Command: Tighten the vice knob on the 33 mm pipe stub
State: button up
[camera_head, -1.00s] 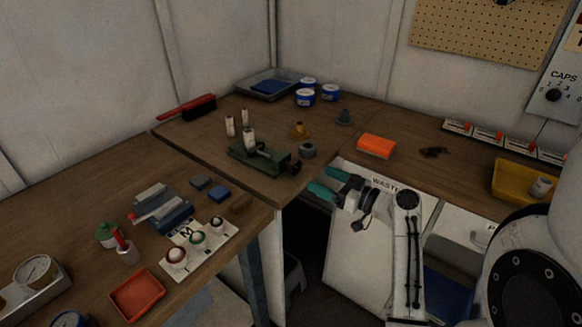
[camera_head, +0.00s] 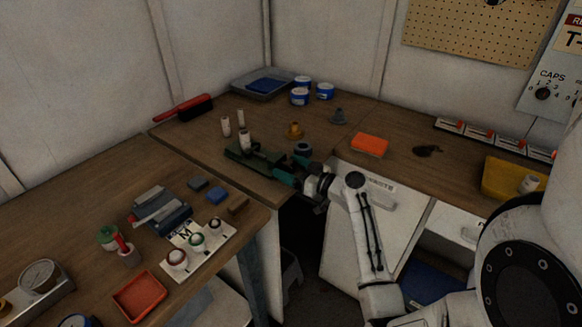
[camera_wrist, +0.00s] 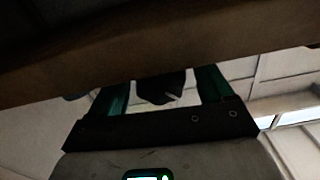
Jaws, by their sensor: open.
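The green vice (camera_head: 240,151) sits near the front edge of the corner bench. A pale pipe stub (camera_head: 245,141) stands upright at it; I cannot read its size. My gripper (camera_head: 290,172) is at the vice's right end, its teal fingers pointing toward it and covering the knob in the head view. In the wrist view my gripper (camera_wrist: 162,82) is open, a green finger at each side. A dark faceted piece, apparently the vice knob (camera_wrist: 160,90), lies between the fingers, with gaps to both. Contact is not visible.
Two more pale stubs (camera_head: 226,126) stand behind the vice. A dark grey ring-like part (camera_head: 303,149) and an orange-yellow cone (camera_head: 295,130) stand close by. The brown bench edge (camera_wrist: 150,55) crosses the wrist view close above the fingers. An orange block (camera_head: 370,143) lies to the right.

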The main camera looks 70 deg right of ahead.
jog(key=c, duration=1)
jog(key=shift+f+m+b, duration=0.1)
jog(key=shift+m+b, duration=0.35)
jog(key=shift+m, duration=0.95)
jog(key=o, duration=1)
jog(key=shift+b, duration=0.3)
jog(key=b+v, duration=0.2)
jog(key=v, duration=0.9)
jog(key=shift+w, duration=0.1)
